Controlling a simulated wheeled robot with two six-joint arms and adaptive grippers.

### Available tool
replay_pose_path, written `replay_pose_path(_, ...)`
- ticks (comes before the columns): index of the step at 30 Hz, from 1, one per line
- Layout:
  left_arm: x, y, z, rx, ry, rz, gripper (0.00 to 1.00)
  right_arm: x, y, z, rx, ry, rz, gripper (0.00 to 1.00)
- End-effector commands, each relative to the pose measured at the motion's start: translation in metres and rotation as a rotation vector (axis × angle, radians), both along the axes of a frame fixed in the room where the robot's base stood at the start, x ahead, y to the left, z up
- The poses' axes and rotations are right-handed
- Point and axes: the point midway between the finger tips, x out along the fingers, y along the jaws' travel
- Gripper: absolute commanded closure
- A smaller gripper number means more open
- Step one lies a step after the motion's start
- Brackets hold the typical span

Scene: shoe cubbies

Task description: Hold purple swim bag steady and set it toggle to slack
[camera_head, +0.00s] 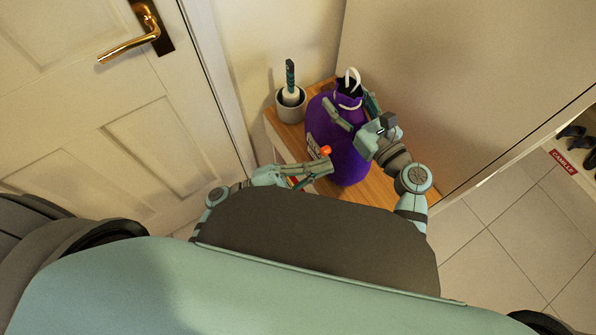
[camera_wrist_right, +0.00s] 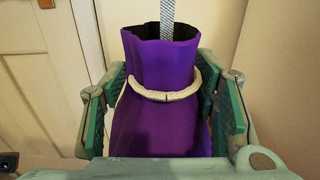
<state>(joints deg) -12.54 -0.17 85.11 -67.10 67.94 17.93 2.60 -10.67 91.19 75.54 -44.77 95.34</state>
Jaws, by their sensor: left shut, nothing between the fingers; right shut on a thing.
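The purple swim bag (camera_head: 347,158) stands on the wooden bench top, its dark mouth open upward. A pale loop (camera_head: 352,76) rises at the mouth. In the right wrist view, the bag (camera_wrist_right: 160,125) has a cream cord (camera_wrist_right: 165,95) around its neck and a patterned strap at the opening. My right gripper (camera_head: 352,107) is shut on the bag's upper part, one finger on each side. My left gripper (camera_head: 328,165) is shut and empty at the bag's lower left. A small orange-red piece (camera_head: 325,150) shows by its tip; whether it is the toggle, I cannot tell.
A grey pot (camera_head: 290,107) with a dark-handled brush stands left of the bag on the wooden bench (camera_head: 381,191). A door is at left and a tall pale panel (camera_head: 440,70) right behind. Dark shoes (camera_head: 573,132) sit on a shelf at far right.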

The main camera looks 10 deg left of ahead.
Motion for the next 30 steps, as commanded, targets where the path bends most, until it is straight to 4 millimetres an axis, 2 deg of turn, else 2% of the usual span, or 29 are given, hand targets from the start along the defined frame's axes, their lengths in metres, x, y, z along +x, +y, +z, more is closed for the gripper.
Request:
replay_pose_path(3, 0.012, -0.017, 0.003, 0.000, 0.000, 0.000, 1.00, 0.000, 0.000, 0.000, -0.001, 0.001, 0.000, 0.92)
replay_pose_path(10, 0.028, 0.001, -0.021, 0.001, 0.001, 0.000, 1.00, 0.000, 0.000, 0.000, -0.001, 0.001, 0.000, 0.92)
replay_pose_path(23, 0.030, 0.004, -0.026, 0.001, 0.001, 0.000, 1.00, 0.000, 0.000, -0.001, -0.001, 0.001, 0.000, 0.92)
replay_pose_path(26, 0.028, 0.005, -0.039, 0.001, 0.005, -0.001, 1.00, 0.000, 0.000, 0.000, -0.001, 0.001, 0.000, 0.92)
replay_pose_path(30, 0.024, 0.009, -0.065, 0.002, 0.005, -0.001, 1.00, 0.000, 0.000, 0.000, -0.001, 0.001, 0.000, 0.92)
